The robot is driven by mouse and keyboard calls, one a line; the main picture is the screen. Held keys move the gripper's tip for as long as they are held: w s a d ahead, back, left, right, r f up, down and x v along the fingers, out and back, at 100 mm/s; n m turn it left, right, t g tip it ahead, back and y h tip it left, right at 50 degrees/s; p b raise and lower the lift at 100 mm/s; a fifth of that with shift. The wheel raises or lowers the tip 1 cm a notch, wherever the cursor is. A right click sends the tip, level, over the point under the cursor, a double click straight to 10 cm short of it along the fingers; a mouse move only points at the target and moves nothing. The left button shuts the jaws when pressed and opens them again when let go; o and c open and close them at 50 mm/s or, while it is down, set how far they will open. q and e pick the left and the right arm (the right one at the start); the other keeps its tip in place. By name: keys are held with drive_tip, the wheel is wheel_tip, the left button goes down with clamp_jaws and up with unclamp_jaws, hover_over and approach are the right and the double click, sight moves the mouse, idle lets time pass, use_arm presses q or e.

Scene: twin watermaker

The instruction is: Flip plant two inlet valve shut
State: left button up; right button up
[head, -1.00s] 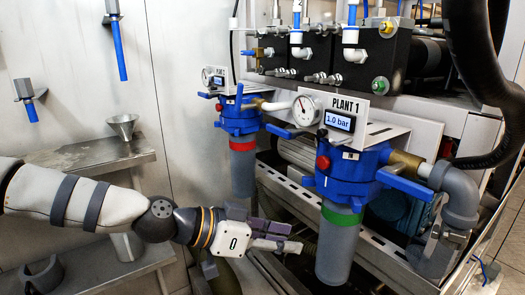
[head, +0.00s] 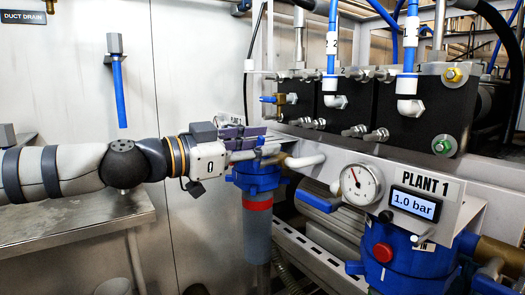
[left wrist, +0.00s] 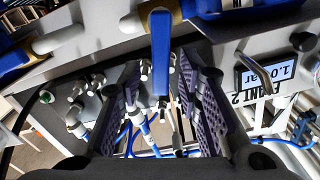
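The plant two filter housing (head: 258,180) has a blue top and a red band. It stands at left of centre in the head view. My left gripper (head: 258,142) is just above it, fingers pointing right, and hides much of its top and panel. In the left wrist view, a straight blue lever (left wrist: 161,52) beside a brass fitting lies between the two spread purple pads of my left gripper (left wrist: 160,75). Gaps show on both sides of the lever. The plant two panel (left wrist: 262,78), reading 1.0 bar, is to the right there. My right gripper is not in view.
The plant one housing (head: 395,258) and its gauge (head: 362,184) stand nearer, at right. Black blocks with hoses (head: 365,118) are above. A steel shelf (head: 75,225) lies under my left arm.

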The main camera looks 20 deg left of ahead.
use_arm(q)
drive_tip(key=shift+w+d, duration=0.2)
drive_tip(key=shift+w, duration=0.05)
drive_tip(key=shift+r, duration=0.1)
drive_tip(key=shift+c, duration=0.6)
clamp_jaws()
drive_tip(key=shift+w+a+n+b, duration=0.15)
drive_tip(key=shift+w+a+n, duration=0.15)
drive_tip(key=shift+n, duration=0.6)
drive_tip(key=shift+w+a+n+b, duration=0.15)
drive_tip(key=shift+a+n, duration=0.15)
drive_tip(key=shift+n, duration=0.6)
drive_tip(key=shift+o, duration=0.6)
unclamp_jaws()
drive_tip(key=shift+r, duration=0.1)
